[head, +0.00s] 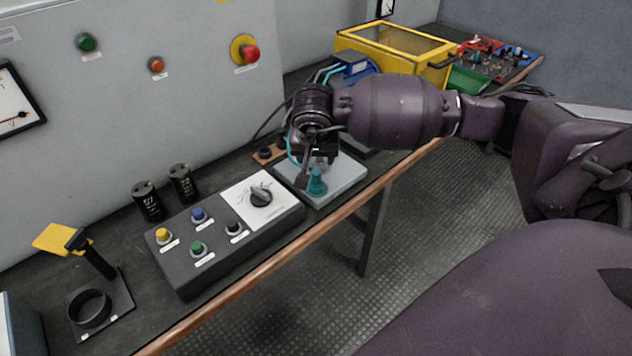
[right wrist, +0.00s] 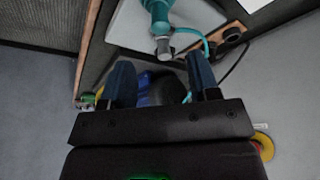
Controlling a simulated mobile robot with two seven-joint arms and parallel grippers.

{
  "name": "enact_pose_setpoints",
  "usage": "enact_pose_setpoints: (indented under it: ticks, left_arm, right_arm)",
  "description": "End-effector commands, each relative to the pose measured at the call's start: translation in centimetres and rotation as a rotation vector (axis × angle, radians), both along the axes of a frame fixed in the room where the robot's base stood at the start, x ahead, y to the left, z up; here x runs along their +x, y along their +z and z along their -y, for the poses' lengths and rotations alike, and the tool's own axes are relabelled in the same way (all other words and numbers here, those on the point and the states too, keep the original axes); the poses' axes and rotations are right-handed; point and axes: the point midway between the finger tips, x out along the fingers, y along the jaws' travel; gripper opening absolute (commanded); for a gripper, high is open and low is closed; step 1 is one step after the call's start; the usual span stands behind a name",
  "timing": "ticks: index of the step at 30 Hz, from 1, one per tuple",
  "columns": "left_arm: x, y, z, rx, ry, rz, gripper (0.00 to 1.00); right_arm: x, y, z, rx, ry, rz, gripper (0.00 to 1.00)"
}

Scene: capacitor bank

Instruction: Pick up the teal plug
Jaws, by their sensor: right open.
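The teal plug (head: 316,184) stands near the front of a light grey plate (head: 345,186) on the bench. My right gripper (head: 312,168) is right at the plug in the head view, with a dark finger to its left. In the right wrist view the plug (right wrist: 158,18) and its metal end (right wrist: 165,47) show ahead of the fingertips, roughly between their lines. A teal cable hangs beside it. My right gripper (right wrist: 161,78) is open with nothing between its fingers. My left gripper is in neither view.
A control box (head: 225,240) with coloured buttons and a knob stands left of the plate. Two black capacitors (head: 147,200) stand behind it. A yellow-framed case (head: 397,50) and a green tray (head: 468,80) are farther along. The bench's copper-coloured front edge (head: 300,243) is close.

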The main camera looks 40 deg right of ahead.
Motion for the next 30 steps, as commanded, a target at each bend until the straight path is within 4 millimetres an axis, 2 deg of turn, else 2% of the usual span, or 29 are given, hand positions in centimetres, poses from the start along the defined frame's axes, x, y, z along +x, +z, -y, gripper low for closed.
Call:
enact_pose_setpoints:
  ticks: [1, 9, 17, 24, 30]
  left_arm:
    - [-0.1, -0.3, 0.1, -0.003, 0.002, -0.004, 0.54]
    - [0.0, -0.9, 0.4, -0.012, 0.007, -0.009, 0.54]
    - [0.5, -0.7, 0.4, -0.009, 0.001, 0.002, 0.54]
    - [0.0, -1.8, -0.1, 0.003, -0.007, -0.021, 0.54]
    - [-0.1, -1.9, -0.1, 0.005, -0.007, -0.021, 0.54]
  right_arm:
    - [0.1, -0.9, 0.1, 0.002, -0.002, -0.006, 0.56]
    - [1.2, -4.4, 1.0, 0.005, -0.003, -0.006, 0.56]
    - [1.6, -5.8, 1.4, 0.006, -0.002, -0.006, 0.56]
    - [2.6, -8.9, 2.3, 0.006, -0.004, -0.008, 0.56]
    - [3.0, -9.4, 2.5, 0.006, -0.001, -0.002, 0.56]
